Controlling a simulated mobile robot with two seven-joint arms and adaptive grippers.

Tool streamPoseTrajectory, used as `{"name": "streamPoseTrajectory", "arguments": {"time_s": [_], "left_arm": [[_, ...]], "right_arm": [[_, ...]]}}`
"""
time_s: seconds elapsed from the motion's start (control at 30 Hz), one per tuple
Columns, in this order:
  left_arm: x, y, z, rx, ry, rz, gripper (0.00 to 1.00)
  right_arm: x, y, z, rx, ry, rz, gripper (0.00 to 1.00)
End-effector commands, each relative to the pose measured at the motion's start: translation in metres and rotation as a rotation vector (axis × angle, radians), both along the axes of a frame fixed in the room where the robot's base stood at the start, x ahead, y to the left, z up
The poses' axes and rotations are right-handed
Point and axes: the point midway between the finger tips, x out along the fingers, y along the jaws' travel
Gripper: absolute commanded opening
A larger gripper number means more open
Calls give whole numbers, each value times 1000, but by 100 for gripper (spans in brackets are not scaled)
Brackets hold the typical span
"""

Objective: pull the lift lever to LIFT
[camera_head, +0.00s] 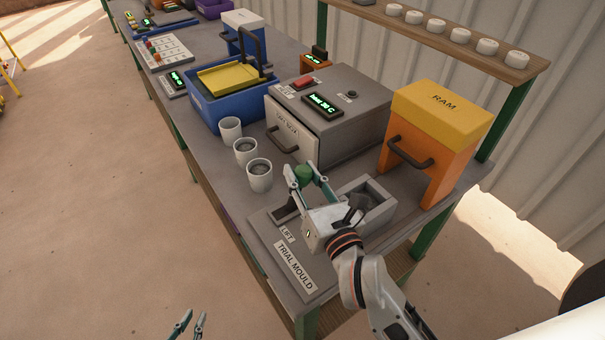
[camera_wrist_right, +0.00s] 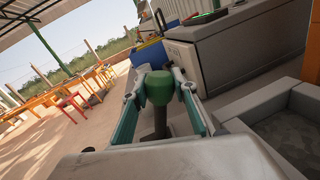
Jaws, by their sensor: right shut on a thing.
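The lift lever has a green knob (camera_wrist_right: 159,88) on a dark post, and it stands between the fingers of my right gripper (camera_wrist_right: 160,98) in the right wrist view. My right gripper is shut on the knob. In the head view the green knob (camera_head: 304,174) shows between the fingertips of my right gripper (camera_head: 302,177), above the trial mould base (camera_head: 268,222) with its LIFT label (camera_head: 287,234). The lever's lower part is partly hidden by the gripper. My left gripper (camera_head: 188,325) is at the bottom edge, away from the bench, with its fingers apart and empty.
The grey mould box (camera_head: 378,208) is just right of my right gripper. Behind stand a grey oven (camera_head: 345,120) and an orange RAM block (camera_head: 440,130) with a yellow top. Several white cups (camera_head: 259,178) line the bench's left edge. A blue bin (camera_head: 215,107) stands farther back.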

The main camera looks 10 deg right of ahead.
Motion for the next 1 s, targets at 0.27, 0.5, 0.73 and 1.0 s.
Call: {"name": "streamPoseTrajectory", "arguments": {"time_s": [0.27, 0.5, 0.73, 1.0], "left_arm": [[0, 0, -2, 0, 1, 0, 16], [0, 0, -3, 0, 1, 0, 16], [0, 0, 0, -1, -2, 0, 16], [1, 0, 3, -1, -4, 0, 16]], "right_arm": [[-5, 12, 4, -95, -39, 2, 0], [-13, 33, 8, -270, -110, 2, 0], [-23, 56, 8, -450, -184, 2, 0], [-31, 76, 4, -615, -252, 1, 0]]}}
